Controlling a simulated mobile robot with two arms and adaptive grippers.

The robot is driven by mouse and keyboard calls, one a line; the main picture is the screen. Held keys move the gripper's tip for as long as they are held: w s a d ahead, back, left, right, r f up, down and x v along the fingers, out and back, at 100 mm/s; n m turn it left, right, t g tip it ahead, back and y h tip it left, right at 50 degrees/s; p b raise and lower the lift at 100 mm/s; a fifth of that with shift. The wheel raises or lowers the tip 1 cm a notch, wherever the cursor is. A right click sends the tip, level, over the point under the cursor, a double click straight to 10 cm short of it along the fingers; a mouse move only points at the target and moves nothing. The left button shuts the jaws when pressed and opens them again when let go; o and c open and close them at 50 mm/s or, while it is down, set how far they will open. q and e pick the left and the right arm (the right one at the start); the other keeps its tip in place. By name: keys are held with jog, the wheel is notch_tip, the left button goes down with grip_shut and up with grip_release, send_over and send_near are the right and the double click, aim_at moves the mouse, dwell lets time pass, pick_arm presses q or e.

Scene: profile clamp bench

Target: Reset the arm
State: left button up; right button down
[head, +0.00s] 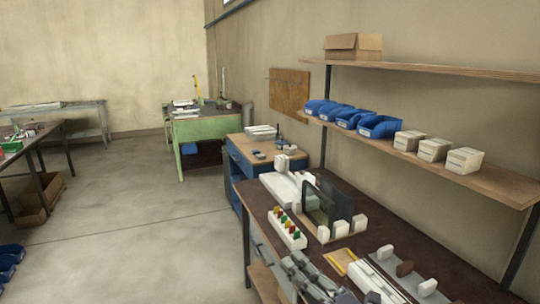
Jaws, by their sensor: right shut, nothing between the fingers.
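My right gripper (296,264), grey and jointed, is low in the head view, above the front edge of the dark-topped bench (455,258). Its fingers are shut with nothing between them. It is in front of a white rack (289,238) holding several coloured pieces, and left of a yellow-edged pad (340,261). My left gripper is not in view.
A dark upright panel (330,205) stands on the bench among white blocks. A wooden shelf (478,183) with blue bins (378,126) and white boxes overhangs the back. A blue cabinet (238,165) and green bench (196,130) stand beyond. Open floor (130,225) lies left.

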jog(key=w+d+f+m+t+h, duration=0.1)
jog(key=d+f+m+t+h, duration=0.2)
jog(key=d+m+h, duration=0.6)
jog(key=s+d+f+m+g+h, duration=0.35)
jog(key=f+m, duration=0.25)
jog(key=f, duration=0.2)
jog(key=s+d+f+m+g+h, duration=0.3)
jog(key=s+d+f+m, duration=0.1)
jog(key=f+m, duration=0.25)
jog(key=s+a+f+m+g+y, duration=0.1)
jog(key=s+f+m+g, duration=0.1)
jog(key=s+f+g, duration=0.6)
jog(key=s+f+m+g+y, duration=0.15)
jog(key=s+f, duration=0.25)
jog(key=s, duration=0.8)
notch_tip(320, 180, down, 28)
jog(key=s+g+b, duration=0.1)
jog(key=b, duration=0.1)
jog(key=s+d+f+g+h+b, duration=0.1)
jog(key=s+d+f+b, duration=0.1)
jog(key=s+f, duration=1.5)
notch_tip(320, 180, down, 2)
jog(key=shift+s+d+f+g, duration=0.15)
jog(key=shift+s+d+g, duration=0.15)
jog(key=shift+s+d, duration=0.1)
